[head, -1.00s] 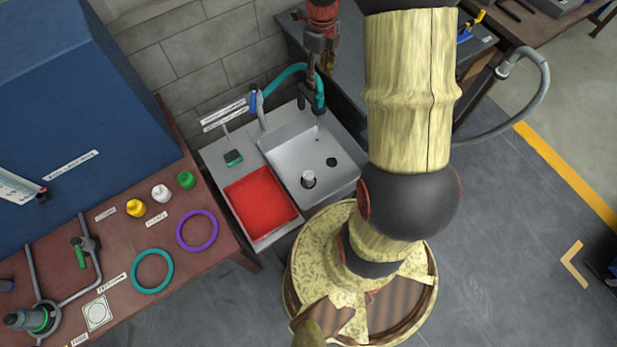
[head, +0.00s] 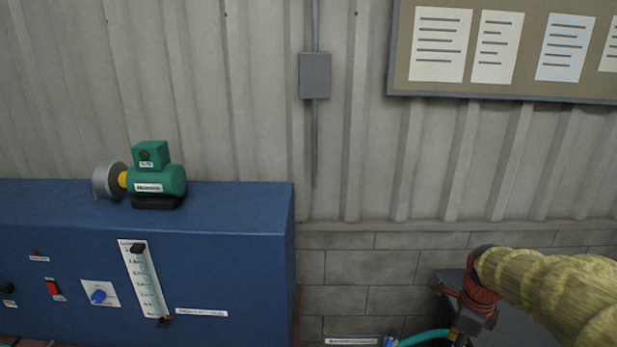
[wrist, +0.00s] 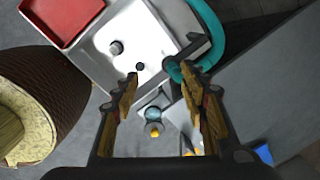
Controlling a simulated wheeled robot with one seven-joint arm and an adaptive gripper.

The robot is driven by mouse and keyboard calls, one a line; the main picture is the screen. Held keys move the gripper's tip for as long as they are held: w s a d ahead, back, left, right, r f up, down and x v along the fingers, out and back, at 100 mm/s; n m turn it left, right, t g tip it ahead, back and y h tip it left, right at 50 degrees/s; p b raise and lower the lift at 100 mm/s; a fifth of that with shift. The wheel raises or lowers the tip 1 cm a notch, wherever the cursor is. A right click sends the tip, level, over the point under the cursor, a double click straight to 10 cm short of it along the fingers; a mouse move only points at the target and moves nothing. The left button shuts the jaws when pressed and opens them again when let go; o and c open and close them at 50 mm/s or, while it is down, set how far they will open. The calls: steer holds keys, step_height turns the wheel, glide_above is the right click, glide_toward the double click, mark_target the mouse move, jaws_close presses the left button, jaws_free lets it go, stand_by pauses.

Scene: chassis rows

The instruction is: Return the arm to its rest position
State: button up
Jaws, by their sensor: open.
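My arm shows at the lower right of the head view as a pale yellow sleeve with a red wrist (head: 478,288). My gripper (head: 462,335) hangs below it and is partly cut off by the bottom edge. In the wrist view my gripper (wrist: 163,92) has its two fingers apart, with nothing held between them.
A red tray (wrist: 65,18) lies beside the sink. A blue cabinet (head: 230,250) stands at left with a green motor pump (head: 155,182) on top. A grey wall box (head: 315,76) and a notice board (head: 500,50) are on the wall. A grey surface (wrist: 265,75) is at right.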

steer(key=s+a+r+n+t+b, duration=0.2)
steer(key=s+a+n, duration=0.6)
steer(key=n, duration=0.5)
steer(key=s+a+r+n+t+b, duration=0.2)
steer(key=s+a+n, duration=0.6)
steer(key=n, duration=0.4)
step_height(320, 180, up, 2)
steer(key=shift+s+a+n+b, duration=0.4)
steer(key=shift+s+b, duration=0.05)
steer(key=shift+s, duration=0.3)
